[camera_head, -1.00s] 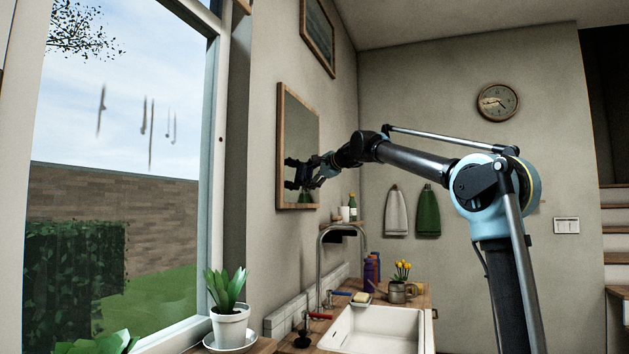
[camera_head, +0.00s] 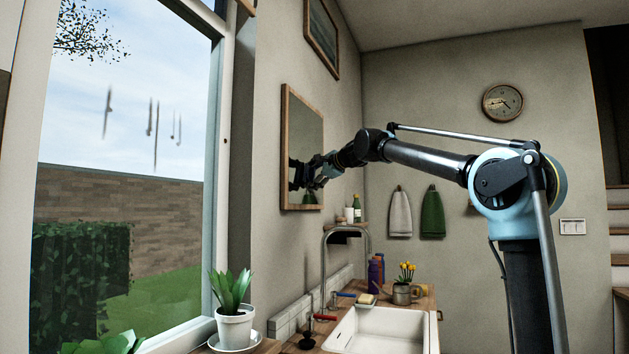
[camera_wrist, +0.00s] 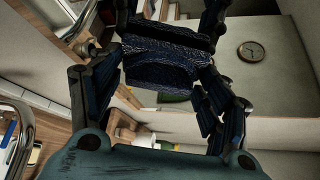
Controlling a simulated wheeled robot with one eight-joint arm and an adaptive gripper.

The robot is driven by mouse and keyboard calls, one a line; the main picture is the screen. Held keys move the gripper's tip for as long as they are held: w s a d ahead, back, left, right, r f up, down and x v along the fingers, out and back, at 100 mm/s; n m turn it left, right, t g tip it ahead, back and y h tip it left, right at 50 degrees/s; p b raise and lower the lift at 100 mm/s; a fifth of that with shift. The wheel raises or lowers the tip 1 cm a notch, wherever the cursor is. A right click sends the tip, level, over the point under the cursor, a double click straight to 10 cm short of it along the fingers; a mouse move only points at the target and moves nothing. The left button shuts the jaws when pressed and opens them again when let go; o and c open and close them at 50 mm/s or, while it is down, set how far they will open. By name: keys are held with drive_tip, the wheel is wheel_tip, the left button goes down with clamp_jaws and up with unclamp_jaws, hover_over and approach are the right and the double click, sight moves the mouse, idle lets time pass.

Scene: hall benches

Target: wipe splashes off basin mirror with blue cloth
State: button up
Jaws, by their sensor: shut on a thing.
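The basin mirror (camera_head: 303,118) hangs in a wooden frame on the left wall above the basin. My gripper (camera_head: 322,172) is at the mirror's lower part, with its dark reflection beside it. In the wrist view, my gripper is shut on the dark blue cloth (camera_wrist: 163,72), bunched between the fingers. I cannot tell whether the cloth touches the glass. Splashes on the mirror cannot be made out; my gripper and its reflection cover part of the lower glass.
Below are the white basin (camera_head: 375,330), a curved tap (camera_head: 326,262) and a shelf with small bottles (camera_head: 357,209). A potted plant (camera_head: 234,325) stands by the window (camera_head: 130,130), which has dark streaks. Two towels (camera_head: 432,212) hang on the back wall.

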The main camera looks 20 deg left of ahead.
drive_tip(key=shift+s+d, duration=0.2)
drive_tip(key=shift+d, duration=2.5)
drive_tip(key=d, duration=0.3)
drive_tip(key=shift+s, duration=0.1)
